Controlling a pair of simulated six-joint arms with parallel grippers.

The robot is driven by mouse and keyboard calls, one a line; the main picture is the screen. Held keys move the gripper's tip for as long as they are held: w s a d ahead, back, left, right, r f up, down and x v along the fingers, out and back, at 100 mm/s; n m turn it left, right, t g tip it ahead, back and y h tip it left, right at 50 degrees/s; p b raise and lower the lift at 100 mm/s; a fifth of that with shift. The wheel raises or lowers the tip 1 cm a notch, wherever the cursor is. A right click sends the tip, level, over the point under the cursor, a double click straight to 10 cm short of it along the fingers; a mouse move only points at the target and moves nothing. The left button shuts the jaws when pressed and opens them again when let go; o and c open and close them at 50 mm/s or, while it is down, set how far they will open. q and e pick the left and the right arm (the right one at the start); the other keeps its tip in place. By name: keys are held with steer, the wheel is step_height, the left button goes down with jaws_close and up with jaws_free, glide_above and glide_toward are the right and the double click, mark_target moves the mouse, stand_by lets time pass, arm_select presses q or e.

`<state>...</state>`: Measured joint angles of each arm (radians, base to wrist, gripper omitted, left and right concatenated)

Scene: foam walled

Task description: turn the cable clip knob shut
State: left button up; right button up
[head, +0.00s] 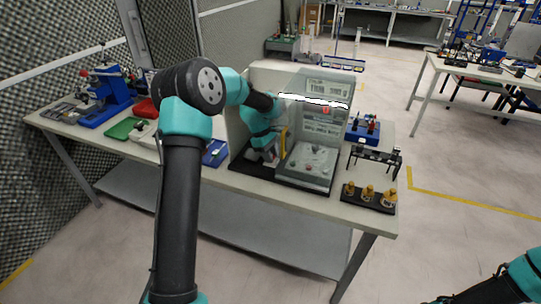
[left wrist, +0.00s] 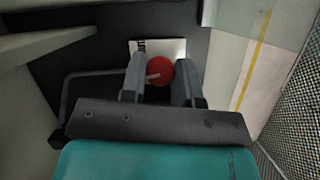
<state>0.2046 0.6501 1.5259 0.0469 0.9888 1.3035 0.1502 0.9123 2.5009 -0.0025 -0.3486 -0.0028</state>
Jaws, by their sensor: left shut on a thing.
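The red round knob (left wrist: 160,71), with a pale mark on its face, sits in front of a white plate (left wrist: 178,47) with a small dark label. In the left wrist view my left gripper (left wrist: 160,82) has one grey finger on each side of the knob and is shut on it. In the head view my left gripper (head: 264,156) is low inside the pale-walled enclosure (head: 237,120); the knob is hidden there. No cable clip can be made out. Only part of my right arm shows at the lower right; its gripper is out of view.
A clear panel (head: 318,125) and a yellow handle (head: 284,140) stand close to the right of my left gripper. A black rack with brass-coloured pieces (head: 368,194) is at the table's right end. Blue (head: 214,153) and green (head: 122,129) trays lie to the left.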

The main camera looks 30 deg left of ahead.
arm_select(q)
steer(key=m+g, duration=0.1)
steer(key=m, duration=0.2)
steer(key=shift+w, duration=0.1)
steer(key=o, duration=0.9)
steer(key=shift+o, duration=0.2)
steer(key=v, duration=1.7)
steer(key=shift+r, duration=0.25)
steer(key=shift+w+d, duration=0.15)
